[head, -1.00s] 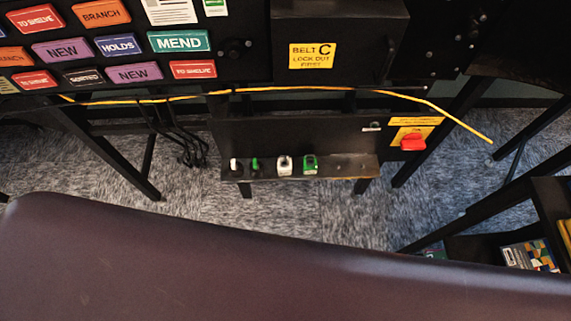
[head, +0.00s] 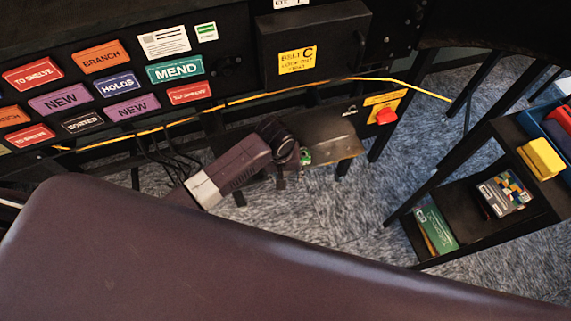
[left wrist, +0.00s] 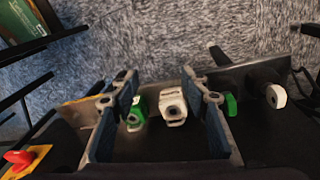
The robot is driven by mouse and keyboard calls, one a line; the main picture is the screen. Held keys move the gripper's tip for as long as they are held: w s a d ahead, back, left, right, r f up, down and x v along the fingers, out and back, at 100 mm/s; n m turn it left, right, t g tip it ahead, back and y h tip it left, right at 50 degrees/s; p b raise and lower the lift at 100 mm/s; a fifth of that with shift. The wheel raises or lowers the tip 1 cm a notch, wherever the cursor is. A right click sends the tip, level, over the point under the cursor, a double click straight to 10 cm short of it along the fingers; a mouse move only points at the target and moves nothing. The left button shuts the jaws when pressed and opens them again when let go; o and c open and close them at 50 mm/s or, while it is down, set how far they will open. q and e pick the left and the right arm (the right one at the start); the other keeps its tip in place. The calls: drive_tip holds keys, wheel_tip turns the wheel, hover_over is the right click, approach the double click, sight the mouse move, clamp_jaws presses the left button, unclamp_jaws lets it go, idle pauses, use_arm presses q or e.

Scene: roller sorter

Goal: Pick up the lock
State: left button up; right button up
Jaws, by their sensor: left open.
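A white padlock (left wrist: 173,106) and a green padlock (left wrist: 136,113) stand side by side on a dark shelf (left wrist: 155,148) in the left wrist view. My left gripper (left wrist: 158,88) is open, with its two fingers on either side of both padlocks; the picture does not show whether they touch. Only the green padlock (head: 306,156) shows beside the wrist; the white one is hidden. My right gripper is not in view.
A green-headed piece (left wrist: 230,104) and a white-headed piece (left wrist: 275,96) lie outside the right finger. A red switch (head: 386,116) sits right of the shelf. A yellow cable (head: 290,91) runs above. A black book rack (head: 475,215) stands at right.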

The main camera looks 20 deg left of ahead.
use_arm(q)
drive_tip(key=w+r+n, duration=0.1)
drive_tip(key=w+a+r+y, duration=0.1)
drive_tip(key=w, duration=0.1)
drive_tip(key=w+a+r+n, duration=0.1)
drive_tip(key=w+r, duration=0.1)
drive_tip(key=shift+a+n, duration=0.25)
drive_tip(key=shift+n, duration=0.05)
drive_tip(key=shift+w+a+r+y, duration=0.15)
drive_tip(key=shift+w+a+y, duration=0.1)
drive_tip(key=shift+y, duration=0.05)
drive_tip(key=f, duration=0.6)
drive_tip(key=shift+w+a+f, duration=0.15)
drive_tip(key=shift+a+f, duration=0.15)
drive_tip(key=shift+f, duration=0.1)
drive_tip(key=shift+w+f, duration=0.1)
drive_tip(key=shift+f, duration=0.35)
drive_tip(key=c, duration=1)
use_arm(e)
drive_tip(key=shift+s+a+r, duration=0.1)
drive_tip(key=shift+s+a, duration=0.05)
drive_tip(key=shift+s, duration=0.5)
use_arm(q)
drive_tip(key=shift+r, duration=0.1)
